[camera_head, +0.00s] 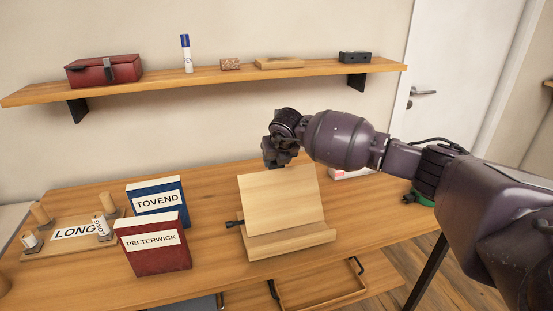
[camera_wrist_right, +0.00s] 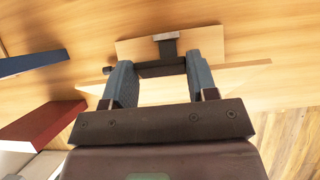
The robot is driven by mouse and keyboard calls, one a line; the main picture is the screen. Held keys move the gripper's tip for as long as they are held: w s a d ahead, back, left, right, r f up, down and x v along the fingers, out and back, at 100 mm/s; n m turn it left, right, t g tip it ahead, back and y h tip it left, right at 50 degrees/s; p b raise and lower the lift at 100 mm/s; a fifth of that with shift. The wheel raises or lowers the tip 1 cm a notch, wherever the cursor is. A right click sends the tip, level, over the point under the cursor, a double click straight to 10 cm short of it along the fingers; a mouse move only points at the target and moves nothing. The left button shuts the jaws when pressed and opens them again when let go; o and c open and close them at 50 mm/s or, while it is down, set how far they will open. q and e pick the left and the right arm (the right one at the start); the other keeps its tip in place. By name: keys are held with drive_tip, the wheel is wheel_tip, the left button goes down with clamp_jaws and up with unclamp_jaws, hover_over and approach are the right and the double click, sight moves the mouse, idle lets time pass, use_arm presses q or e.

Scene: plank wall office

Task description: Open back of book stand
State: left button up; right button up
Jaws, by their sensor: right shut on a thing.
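The wooden book stand (camera_head: 282,200) stands on the table, its back panel tilted up from a ledge at the front. A small dark knob (camera_head: 234,223) sticks out at its left side. My right gripper (camera_head: 277,158) is at the top edge of the back panel, reaching in from the right. The exact contact is partly hidden. My left gripper is not in view.
A blue book (camera_head: 155,197) and a red book (camera_head: 153,247) stand left of the stand. A wooden holder with a "LONG" label (camera_head: 75,232) lies further left. A shelf (camera_head: 210,80) with small objects runs along the wall above. A white door (camera_head: 450,70) is at the right.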

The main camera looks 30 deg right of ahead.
drive_tip(key=shift+r, duration=0.15)
drive_tip(key=o, duration=1.3)
drive_tip(key=v, duration=1)
drive_tip(key=shift+s+r, duration=0.25)
drive_tip(key=shift+r, duration=0.05)
drive_tip(key=shift+c, duration=0.3)
